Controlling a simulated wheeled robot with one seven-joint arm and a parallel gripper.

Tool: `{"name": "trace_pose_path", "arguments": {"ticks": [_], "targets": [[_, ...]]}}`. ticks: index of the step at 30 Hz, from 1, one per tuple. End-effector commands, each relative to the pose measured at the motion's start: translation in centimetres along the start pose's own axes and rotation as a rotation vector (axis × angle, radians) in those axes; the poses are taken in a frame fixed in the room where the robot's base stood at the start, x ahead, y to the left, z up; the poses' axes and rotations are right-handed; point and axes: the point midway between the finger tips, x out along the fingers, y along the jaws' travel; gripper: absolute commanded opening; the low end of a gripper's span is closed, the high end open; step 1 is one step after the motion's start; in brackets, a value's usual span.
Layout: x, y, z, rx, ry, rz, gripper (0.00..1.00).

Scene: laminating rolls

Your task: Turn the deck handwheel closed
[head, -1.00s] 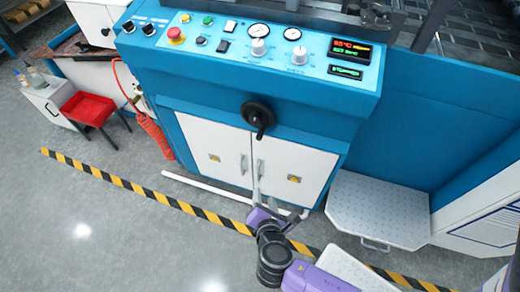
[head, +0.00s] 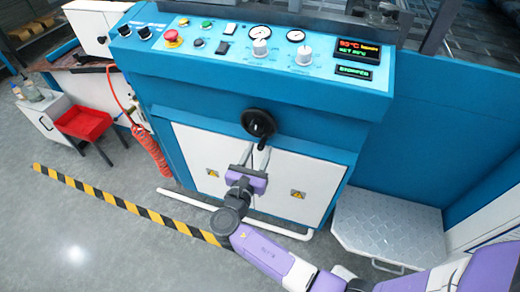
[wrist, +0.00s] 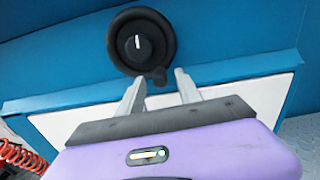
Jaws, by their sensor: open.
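The deck handwheel (head: 258,122) is a black round wheel on the blue front of the machine, above the white cabinet doors. Its small crank knob (head: 262,144) sits at the bottom of the rim. In the wrist view the handwheel (wrist: 141,42) shows a white mark at its hub, near upright. My gripper (head: 257,156) is just below the wheel. In the wrist view its two fingers (wrist: 158,82) are apart and point up at the wheel, with the knob (wrist: 156,76) between and beyond their tips. Nothing is held; I cannot tell whether a finger touches the knob.
The control panel (head: 250,45) with dials, a red button and displays slopes above. White cabinet doors (head: 295,185) are behind my arm. A white rail (head: 285,228) runs low in front. A metal step (head: 388,228) stands at the right. Open floor lies at the left.

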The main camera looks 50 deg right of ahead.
Motion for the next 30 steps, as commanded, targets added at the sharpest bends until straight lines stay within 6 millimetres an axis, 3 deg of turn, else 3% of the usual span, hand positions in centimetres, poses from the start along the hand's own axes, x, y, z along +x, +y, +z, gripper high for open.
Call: {"name": "trace_pose_path", "arguments": {"ticks": [6, 13, 14, 20, 30], "targets": [[1.44, -0.04, -0.06, 0.0, 0.001, 0.0, 0.41], [1.51, -0.04, -0.05, 0.0, 0.001, 0.0, 0.41], [1.51, -0.04, -0.05, 0.0, 0.001, 0.0, 0.39], [1.49, -0.03, -0.05, 0.0, 0.001, 0.0, 0.0], [1.46, 0.09, -0.15, 0.02, 0.001, 0.001, 0.0]]}}
